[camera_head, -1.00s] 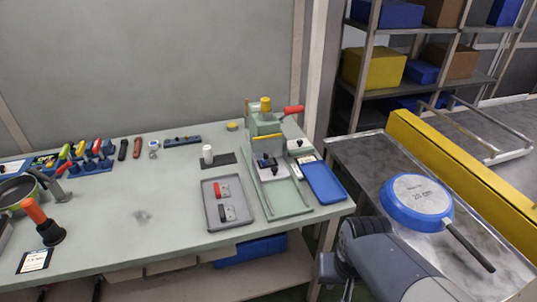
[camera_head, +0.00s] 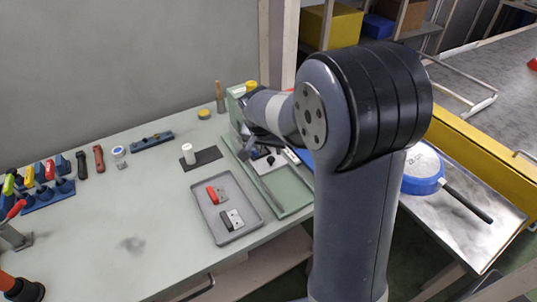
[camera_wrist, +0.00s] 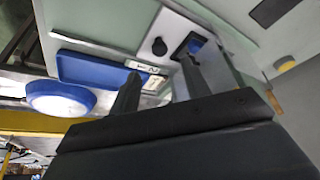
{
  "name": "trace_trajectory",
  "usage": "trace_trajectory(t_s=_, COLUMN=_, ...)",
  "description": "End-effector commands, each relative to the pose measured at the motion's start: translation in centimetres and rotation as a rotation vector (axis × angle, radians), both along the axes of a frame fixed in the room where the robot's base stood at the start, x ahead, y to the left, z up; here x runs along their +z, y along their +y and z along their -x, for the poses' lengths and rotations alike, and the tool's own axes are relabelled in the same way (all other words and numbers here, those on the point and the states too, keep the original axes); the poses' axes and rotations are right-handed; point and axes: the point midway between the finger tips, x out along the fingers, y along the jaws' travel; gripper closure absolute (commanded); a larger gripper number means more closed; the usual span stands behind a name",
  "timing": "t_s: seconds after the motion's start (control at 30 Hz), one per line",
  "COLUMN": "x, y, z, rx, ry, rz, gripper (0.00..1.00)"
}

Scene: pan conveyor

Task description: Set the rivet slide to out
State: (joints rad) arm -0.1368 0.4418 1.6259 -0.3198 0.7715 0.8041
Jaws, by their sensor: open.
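The green press fixture (camera_head: 290,193) stands at the right end of the bench, with a white plate (camera_head: 281,167) on it. On the plate are a small dark-blue part (camera_head: 261,153), which looks like the rivet slide, and a black knob (camera_head: 271,160). In the wrist view the dark-blue part (camera_wrist: 195,44) lies close by the right finger's tip, and the black knob (camera_wrist: 158,46) lies between the fingers. My gripper (camera_wrist: 162,68) is open and empty, low over the plate. Contact with the slide cannot be told. In the head view my arm hides part of the press.
A grey tray (camera_head: 251,227) with a red and a dark piece sits left of the fixture. A white cylinder (camera_head: 188,152) stands behind it. A blue tray (camera_wrist: 85,68) lies beside the fixture. A blue pan (camera_head: 420,175) rests on the metal side table.

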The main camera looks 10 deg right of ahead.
Motion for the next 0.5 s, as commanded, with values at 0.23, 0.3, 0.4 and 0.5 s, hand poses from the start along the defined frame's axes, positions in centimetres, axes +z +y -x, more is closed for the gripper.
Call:
trace_trajectory(t_s=0.23, x=-4.2, y=-0.8, z=-1.4, rx=-0.001, ry=0.005, rz=0.001, gripper=0.55)
trace_trajectory(t_s=0.3, x=-5.0, y=-1.0, z=-1.8, rx=-0.001, ry=0.004, rz=0.000, gripper=0.55)
trace_trajectory(t_s=0.4, x=-5.8, y=-1.1, z=-2.1, rx=0.000, ry=0.002, rz=0.000, gripper=0.55)
trace_trajectory(t_s=0.5, x=-6.3, y=-1.2, z=-2.3, rx=0.000, ry=0.001, rz=0.000, gripper=0.55)
